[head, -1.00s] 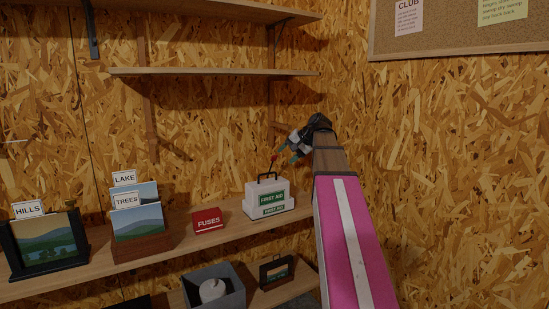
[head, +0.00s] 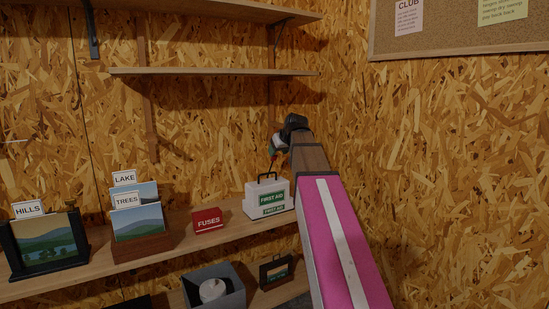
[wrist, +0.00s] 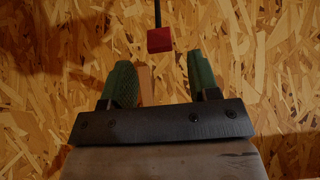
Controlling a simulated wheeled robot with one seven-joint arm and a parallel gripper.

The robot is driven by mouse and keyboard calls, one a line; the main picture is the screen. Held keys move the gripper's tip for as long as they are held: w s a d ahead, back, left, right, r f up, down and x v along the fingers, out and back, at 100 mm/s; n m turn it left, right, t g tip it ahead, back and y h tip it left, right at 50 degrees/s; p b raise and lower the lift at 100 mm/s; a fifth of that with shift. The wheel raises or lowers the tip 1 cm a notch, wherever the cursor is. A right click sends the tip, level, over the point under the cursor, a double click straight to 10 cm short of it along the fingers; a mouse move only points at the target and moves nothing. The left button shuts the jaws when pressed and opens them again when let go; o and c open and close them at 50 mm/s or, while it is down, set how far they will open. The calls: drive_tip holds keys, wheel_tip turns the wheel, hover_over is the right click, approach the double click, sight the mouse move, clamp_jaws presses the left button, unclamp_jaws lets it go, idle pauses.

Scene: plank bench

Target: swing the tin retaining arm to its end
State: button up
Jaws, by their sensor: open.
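The white first aid tin (head: 252,202) with green labels and a dark carry handle stands on the shelf board. A thin dark rod with a red end, the likely retaining arm (head: 275,157), rises behind the tin in the head view. In the wrist view its red block (wrist: 159,40) hangs on the dark rod, lined up with the gap between my fingers and seemingly just past their tips. My gripper (wrist: 160,72) is open, with green fingers apart and nothing between them. In the head view, my gripper (head: 273,149) is above the tin, its fingers partly hidden.
A red fuses box (head: 208,220) is left of the tin. Picture card holders, including trees (head: 138,222) and hills (head: 45,240), stand farther left. A grey bin (head: 232,294) and a dark case (head: 276,272) are below. An upper shelf (head: 210,71) and the walls bound the space.

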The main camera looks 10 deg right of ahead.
sight(275, 156)
drive_tip(key=shift+x, duration=2.35)
clamp_jaws()
